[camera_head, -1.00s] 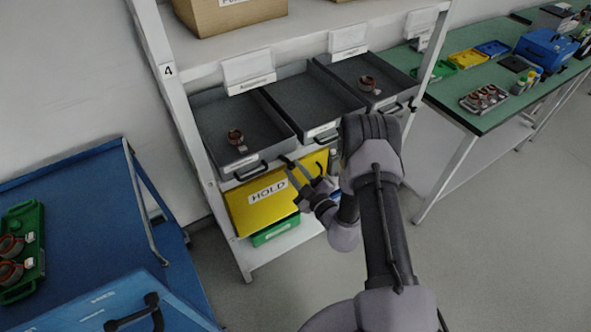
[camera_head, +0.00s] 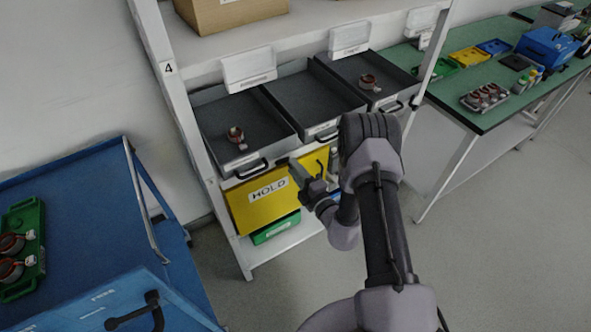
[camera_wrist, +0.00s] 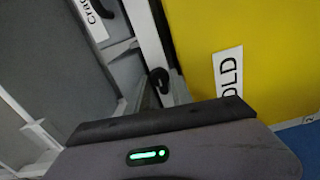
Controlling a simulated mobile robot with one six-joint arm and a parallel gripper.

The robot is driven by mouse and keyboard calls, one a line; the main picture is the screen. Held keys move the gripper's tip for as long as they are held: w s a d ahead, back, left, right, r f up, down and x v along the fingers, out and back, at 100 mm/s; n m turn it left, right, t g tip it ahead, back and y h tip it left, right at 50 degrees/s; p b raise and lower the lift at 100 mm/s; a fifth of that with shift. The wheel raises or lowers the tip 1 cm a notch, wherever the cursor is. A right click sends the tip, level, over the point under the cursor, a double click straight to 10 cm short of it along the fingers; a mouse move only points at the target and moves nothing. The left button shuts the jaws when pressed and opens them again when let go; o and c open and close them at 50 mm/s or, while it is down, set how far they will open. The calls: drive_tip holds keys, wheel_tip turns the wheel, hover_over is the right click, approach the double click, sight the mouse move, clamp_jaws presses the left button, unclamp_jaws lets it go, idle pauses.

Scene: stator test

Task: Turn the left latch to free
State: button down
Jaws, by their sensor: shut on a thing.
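My gripper (camera_head: 296,170) is at the rail between the grey drawers and the yellow HOLD panel (camera_head: 238,212). Its two fingers are close together in the head view. In the wrist view a small black rounded piece, which I take to be the left latch (camera_wrist: 158,78), shows between the tips of my gripper (camera_wrist: 163,92), beside the yellow panel (camera_wrist: 215,20). The fingers are shut on it. In the head view my fingers hide the latch, and its exact angle cannot be told.
The left drawer (camera_head: 206,118) holds a copper-coloured part (camera_head: 236,134); the middle drawer (camera_head: 312,100) is empty. A green box (camera_head: 276,229) sits below the panel. A blue cart (camera_head: 85,215) stands left and a green workbench (camera_head: 480,122) right.

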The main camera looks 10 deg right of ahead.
drive_tip(key=shift+n, duration=0.6)
drive_tip(key=c, duration=1.2)
unclamp_jaws()
drive_tip(key=shift+o, duration=0.2)
drive_tip(key=shift+s+d, duration=0.1)
drive_tip(key=p+v, duration=0.2)
drive_tip(key=v, duration=1.5)
drive_tip(key=shift+p, duration=0.35)
drive_tip(key=shift+s, duration=0.1)
